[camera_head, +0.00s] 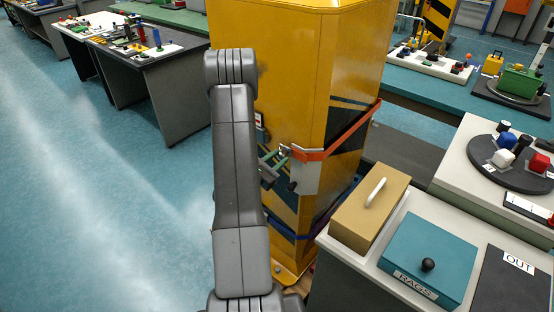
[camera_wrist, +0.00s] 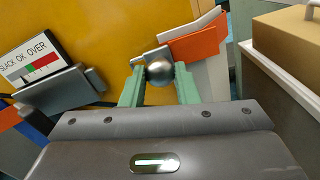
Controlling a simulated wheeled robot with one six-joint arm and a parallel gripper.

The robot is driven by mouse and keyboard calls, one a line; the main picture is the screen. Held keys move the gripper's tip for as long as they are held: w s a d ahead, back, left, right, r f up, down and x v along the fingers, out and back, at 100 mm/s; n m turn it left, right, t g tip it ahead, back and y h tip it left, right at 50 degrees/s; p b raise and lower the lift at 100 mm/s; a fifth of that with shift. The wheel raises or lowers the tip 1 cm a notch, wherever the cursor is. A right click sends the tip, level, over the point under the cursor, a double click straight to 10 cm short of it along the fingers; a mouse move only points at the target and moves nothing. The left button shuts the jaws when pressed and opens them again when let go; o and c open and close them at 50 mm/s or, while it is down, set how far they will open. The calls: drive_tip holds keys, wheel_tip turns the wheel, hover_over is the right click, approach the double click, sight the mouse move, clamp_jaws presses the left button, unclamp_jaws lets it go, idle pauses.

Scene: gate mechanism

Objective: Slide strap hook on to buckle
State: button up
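The orange strap (camera_head: 345,135) runs around the yellow post and ends in a small metal hook piece with a round silver ball (camera_wrist: 159,71). The strap end also shows in the wrist view (camera_wrist: 196,43). My gripper (camera_head: 272,160) has its two green fingers on either side of the ball, apparently touching it. In the wrist view, a grey metal bracket (camera_wrist: 62,91), which may be the buckle, sits on the post to the left, apart from the hook. Its far details are hidden; in the head view my arm covers that area.
A gauge marked SLACK OK OVER (camera_wrist: 33,60) is above the bracket. The yellow post (camera_head: 290,70) also carries a lower blue strap (camera_head: 285,234). At right, a table holds a tan box (camera_head: 368,212) and a teal RAGS box (camera_head: 428,259). Open floor lies left.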

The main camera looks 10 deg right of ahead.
clamp_jaws()
drive_tip(key=w+a+b, duration=0.4)
drive_tip(key=w, duration=0.1)
drive_tip(key=shift+w+a, duration=0.25)
drive_tip(key=shift+w, duration=0.1)
drive_tip(key=shift+r, duration=0.1)
drive_tip(key=o, duration=0.8)
unclamp_jaws()
drive_tip(key=shift+w+a, duration=0.1)
drive_tip(key=b+v, duration=0.3)
drive_tip(key=v, duration=1)
drive_tip(key=shift+s+a, duration=0.25)
drive_tip(key=shift+s, duration=0.05)
